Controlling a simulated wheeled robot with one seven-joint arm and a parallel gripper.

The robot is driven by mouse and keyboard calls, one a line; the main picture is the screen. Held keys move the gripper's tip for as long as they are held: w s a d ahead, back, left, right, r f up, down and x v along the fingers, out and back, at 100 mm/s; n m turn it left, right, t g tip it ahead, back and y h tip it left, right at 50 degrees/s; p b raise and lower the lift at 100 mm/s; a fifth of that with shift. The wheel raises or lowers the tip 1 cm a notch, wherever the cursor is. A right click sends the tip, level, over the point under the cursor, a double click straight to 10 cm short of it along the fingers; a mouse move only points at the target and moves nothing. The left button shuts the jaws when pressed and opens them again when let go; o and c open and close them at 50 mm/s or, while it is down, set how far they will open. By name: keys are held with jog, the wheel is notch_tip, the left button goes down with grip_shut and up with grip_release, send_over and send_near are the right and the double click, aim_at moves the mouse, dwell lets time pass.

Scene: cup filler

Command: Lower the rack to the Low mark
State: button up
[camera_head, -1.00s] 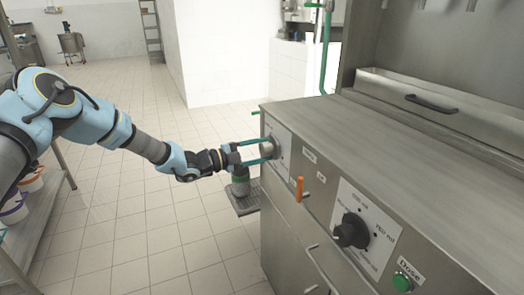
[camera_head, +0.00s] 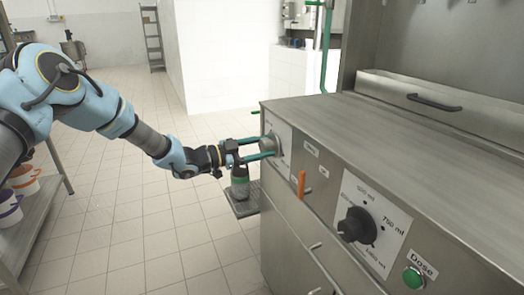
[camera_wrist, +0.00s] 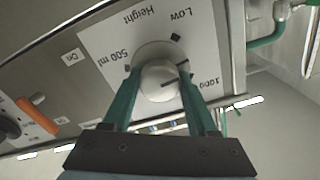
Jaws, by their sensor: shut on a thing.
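The Height knob (camera_wrist: 158,80), round and light grey, sits on a white label plate (camera_wrist: 100,40) on the machine's end. The plate reads Low, 500 ml and 1000, with a dark square by Low (camera_wrist: 176,37). A dark line on the knob points toward the 1000 side. My gripper (camera_wrist: 160,95) has its two green fingers on either side of the knob, shut on it. In the head view my gripper (camera_head: 262,148) reaches the knob from the left. The rack (camera_head: 243,209), a dark grid platform, is low beside the machine, with a grey-green cup (camera_head: 240,187) on it.
An orange lever (camera_head: 301,184), a black dose knob (camera_head: 356,226) and a green Dose button (camera_head: 413,278) are on the machine's front. A shelf with buckets (camera_head: 22,180) stands at the left. The tiled floor between is open.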

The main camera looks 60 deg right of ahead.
jog(key=n, duration=0.3)
jog(key=shift+n, duration=0.3)
jog(key=shift+n+p, duration=0.35)
jog(key=shift+n, duration=1.55)
jog(key=o, duration=1.4)
jog(key=b+v, duration=0.1)
jog(key=v, duration=0.9)
jog(key=shift+w+a+b, duration=0.15)
jog(key=shift+a+b, duration=0.2)
